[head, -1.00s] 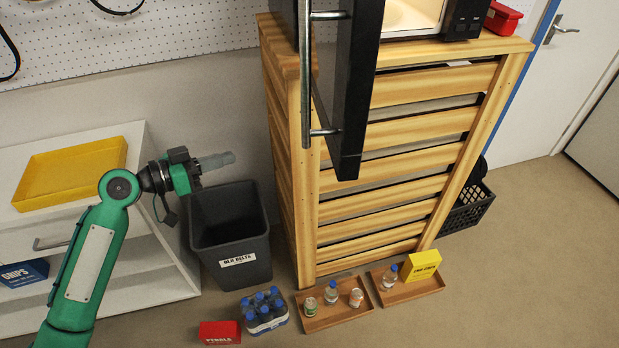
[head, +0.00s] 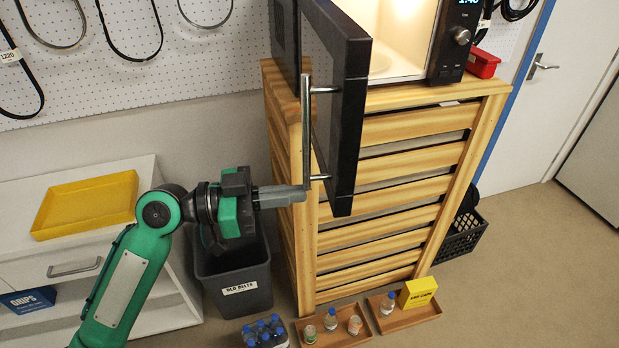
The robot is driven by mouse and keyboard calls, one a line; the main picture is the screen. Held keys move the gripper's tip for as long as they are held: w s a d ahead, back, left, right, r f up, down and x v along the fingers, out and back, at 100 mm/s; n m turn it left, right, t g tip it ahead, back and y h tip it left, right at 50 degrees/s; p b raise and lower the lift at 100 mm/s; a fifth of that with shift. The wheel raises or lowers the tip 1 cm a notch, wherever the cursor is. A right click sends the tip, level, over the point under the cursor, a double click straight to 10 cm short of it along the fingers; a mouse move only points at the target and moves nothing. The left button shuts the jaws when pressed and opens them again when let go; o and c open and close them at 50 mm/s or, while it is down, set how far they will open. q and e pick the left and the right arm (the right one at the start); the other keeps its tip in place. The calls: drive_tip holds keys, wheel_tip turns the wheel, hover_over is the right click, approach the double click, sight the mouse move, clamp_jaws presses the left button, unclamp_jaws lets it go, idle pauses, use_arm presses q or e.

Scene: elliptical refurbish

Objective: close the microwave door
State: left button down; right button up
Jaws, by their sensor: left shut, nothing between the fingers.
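The microwave (head: 399,38) stands on top of the slatted wooden cabinet, its lit cavity in view. Its dark door (head: 346,110) is wide open and swung out toward me, past the cabinet's front edge. A vertical metal bar handle (head: 306,130) runs along the door's left side. My left gripper (head: 300,195) comes in from the left with its fingers closed and empty. Its tips are at the lower end of the handle in the picture; I cannot tell whether they touch it. My right gripper is not in view.
The wooden cabinet (head: 400,165) is below the microwave. A grey bin (head: 245,290) stands under my left gripper. A white drawer unit with a yellow tray (head: 85,203) is at left. Wooden trays with bottles (head: 345,327) lie on the floor. A red box (head: 482,63) sits right of the microwave.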

sight(329, 190)
use_arm(q)
drive_tip(key=shift+w+d+r+p, duration=0.15)
drive_tip(key=shift+d+p, duration=0.1)
drive_tip(key=shift+d, duration=0.35)
drive_tip(key=shift+w+d+p, duration=0.1)
drive_tip(key=shift+d+p, duration=0.15)
drive_tip(key=shift+d, duration=0.3)
drive_tip(key=shift+w+d+f, duration=0.1)
drive_tip(key=shift+d+f, duration=0.1)
drive_tip(key=shift+d, duration=0.4)
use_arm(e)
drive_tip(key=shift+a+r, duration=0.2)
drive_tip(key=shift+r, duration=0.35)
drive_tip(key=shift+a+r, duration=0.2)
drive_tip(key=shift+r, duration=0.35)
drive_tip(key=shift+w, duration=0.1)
